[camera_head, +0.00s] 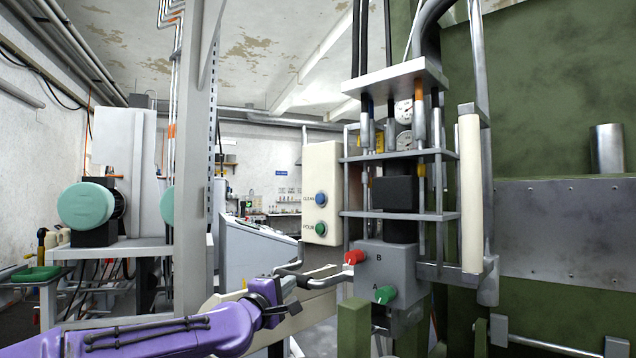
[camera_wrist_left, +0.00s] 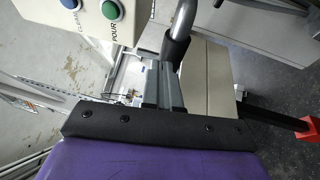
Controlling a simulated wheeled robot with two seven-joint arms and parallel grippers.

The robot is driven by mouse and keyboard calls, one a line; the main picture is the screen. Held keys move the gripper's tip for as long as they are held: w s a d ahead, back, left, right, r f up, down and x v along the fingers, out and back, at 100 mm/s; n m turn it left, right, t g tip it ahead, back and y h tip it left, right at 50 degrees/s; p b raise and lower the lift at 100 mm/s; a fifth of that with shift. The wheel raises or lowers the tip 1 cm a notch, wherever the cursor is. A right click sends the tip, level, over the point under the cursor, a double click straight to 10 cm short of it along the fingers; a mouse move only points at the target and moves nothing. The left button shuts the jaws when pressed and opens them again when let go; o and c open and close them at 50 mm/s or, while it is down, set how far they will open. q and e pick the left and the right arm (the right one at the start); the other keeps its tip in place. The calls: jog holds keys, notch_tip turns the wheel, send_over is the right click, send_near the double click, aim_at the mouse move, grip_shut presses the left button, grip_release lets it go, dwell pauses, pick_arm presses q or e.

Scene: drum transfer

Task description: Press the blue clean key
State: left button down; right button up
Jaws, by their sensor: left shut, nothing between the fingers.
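The blue clean key (camera_head: 321,198) is a round button on a cream control box (camera_head: 313,165), labelled CLEAN. It also shows, cut by the top edge, in the left wrist view (camera_wrist_left: 71,3). Below it on the same box is the green key (camera_head: 321,229), labelled POUR, also in the left wrist view (camera_wrist_left: 112,10). My left gripper (camera_head: 290,300) is shut and empty, below and left of the box in the head view. In the left wrist view its fingers (camera_wrist_left: 162,80) are together, apart from both keys. My right gripper is not in view.
A grey valve block (camera_head: 385,270) with a red knob (camera_head: 354,257) and a green knob (camera_head: 385,294) stands right of my left gripper. A bent metal pipe (camera_head: 315,280) runs close by the gripper. A grey post (camera_head: 190,150) stands left of the box.

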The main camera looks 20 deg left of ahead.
pick_arm(q)
notch_tip(320, 180, up, 8)
jog(key=w+d+n+p, duration=0.1)
jog(key=d+n+p, duration=0.15)
jog(key=p, duration=0.35)
jog(key=n+y+p, duration=0.3)
jog(key=n+p, duration=0.3)
jog(key=n, duration=0.2)
send_near(319, 199)
notch_tip(319, 199, down, 2)
jog(key=s+a, duration=0.1)
jog(key=a, duration=0.1)
jog(key=a+r+n+y, duration=0.1)
jog(key=n+y, duration=0.1)
jog(key=n, duration=0.3)
jog(key=s+a+r+n+y, duration=0.1)
jog(key=n+y, duration=0.1)
jog(key=n, duration=0.4)
jog(key=s+a+r+n+y, duration=0.1)
jog(key=n+y, duration=0.1)
jog(key=n, duration=0.4)
jog(key=shift+r, duration=0.2)
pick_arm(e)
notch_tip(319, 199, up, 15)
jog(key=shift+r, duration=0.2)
pick_arm(q)
jog(key=shift+r+p, duration=0.1)
jog(key=shift+p, duration=0.25)
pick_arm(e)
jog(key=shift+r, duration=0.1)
